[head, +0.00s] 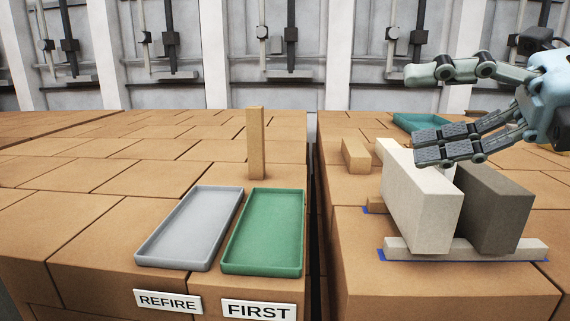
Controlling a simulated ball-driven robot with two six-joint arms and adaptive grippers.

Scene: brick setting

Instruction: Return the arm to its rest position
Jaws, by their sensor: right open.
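My right gripper (428,113) comes in from the right edge with its two fingers spread apart and nothing between them. It is above and behind a cream brick (418,203), and its lower finger overlaps the brick's top in the picture. I cannot tell whether they touch. A dark grey-brown brick (497,210) stands on edge just right of the cream one. Both stand on pale support strips (520,249). My left gripper is not in view.
A grey tray (149,254) sits behind the REFIRE sign (168,302), a green tray (262,269) behind the FIRST sign (259,310); both look empty. A tan brick (256,143) stands upright behind them. Another tan brick (355,154) and a teal tray (415,123) are farther back right. A dark gap (316,230) separates the stacks.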

